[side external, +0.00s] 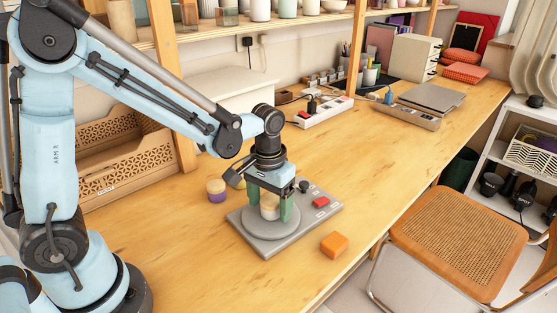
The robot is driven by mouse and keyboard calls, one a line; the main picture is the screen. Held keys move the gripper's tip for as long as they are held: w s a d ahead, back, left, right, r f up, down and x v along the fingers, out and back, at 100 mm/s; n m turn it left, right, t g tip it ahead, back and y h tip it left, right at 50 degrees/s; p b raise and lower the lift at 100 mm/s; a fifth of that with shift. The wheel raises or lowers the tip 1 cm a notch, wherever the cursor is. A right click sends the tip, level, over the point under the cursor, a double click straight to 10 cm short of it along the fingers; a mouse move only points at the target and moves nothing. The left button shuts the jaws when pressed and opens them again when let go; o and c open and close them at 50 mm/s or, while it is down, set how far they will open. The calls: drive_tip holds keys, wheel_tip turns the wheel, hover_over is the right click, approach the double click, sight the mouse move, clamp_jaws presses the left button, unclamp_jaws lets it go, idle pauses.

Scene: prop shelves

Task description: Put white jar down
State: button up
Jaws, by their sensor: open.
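The white jar (269,202) stands upright between the fingers of my gripper (271,211), low over the round grey disc on a grey board (299,227). The jar appears to rest on the disc, though its underside is hard to make out. My gripper points straight down, with one green-tipped finger on either side of the jar. It is open, and any small gap between fingers and jar is too fine to see. The top of the jar is partly hidden by my gripper.
A yellow and purple pot (216,190) stands left of the board. An orange block (334,244) lies by its front right corner. The board carries a red part (321,202) and a black knob (304,186). A wooden crate (125,165) stands behind.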

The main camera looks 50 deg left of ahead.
wheel_tip(320, 180, up, 12)
drive_tip(key=m+t, duration=0.2)
drive_tip(key=t, duration=0.5)
approach(269, 200)
drive_tip(key=a, duration=0.1)
drive_tip(key=s+a+r, duration=0.1)
drive_tip(key=shift+a+r, duration=0.15)
drive_tip(key=shift+a, duration=0.25)
